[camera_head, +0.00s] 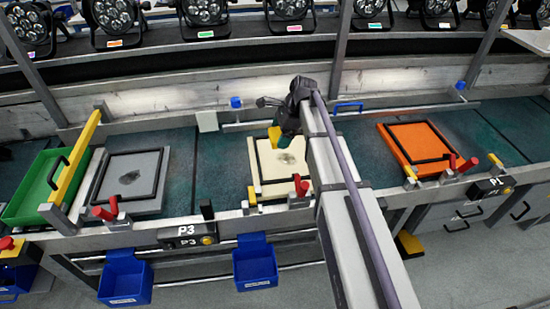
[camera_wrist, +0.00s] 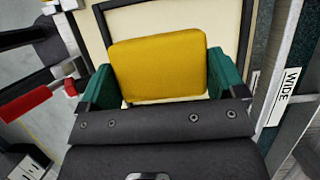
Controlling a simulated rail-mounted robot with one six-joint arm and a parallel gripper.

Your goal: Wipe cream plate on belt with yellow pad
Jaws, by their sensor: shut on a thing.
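The cream plate (camera_head: 268,172) lies on the belt inside a black frame, near the middle of the head view. A dark grey smudge shows on it around its centre. My gripper (camera_head: 281,134) is over the plate's far part, shut on the yellow pad (camera_head: 273,133). In the wrist view the yellow pad (camera_wrist: 158,66) sits between the green fingers, with the cream plate (camera_wrist: 180,18) behind it. I cannot tell whether the pad touches the plate. The smudge is hidden in the wrist view.
A grey plate (camera_head: 110,177) with a dark smudge lies left on the belt (camera_head: 220,165), and an orange plate (camera_head: 405,135) lies right. Red-handled clamps (camera_head: 302,185) stand along the front rail. A green tray (camera_head: 30,200) is far left. Blue bins (camera_head: 255,265) hang below.

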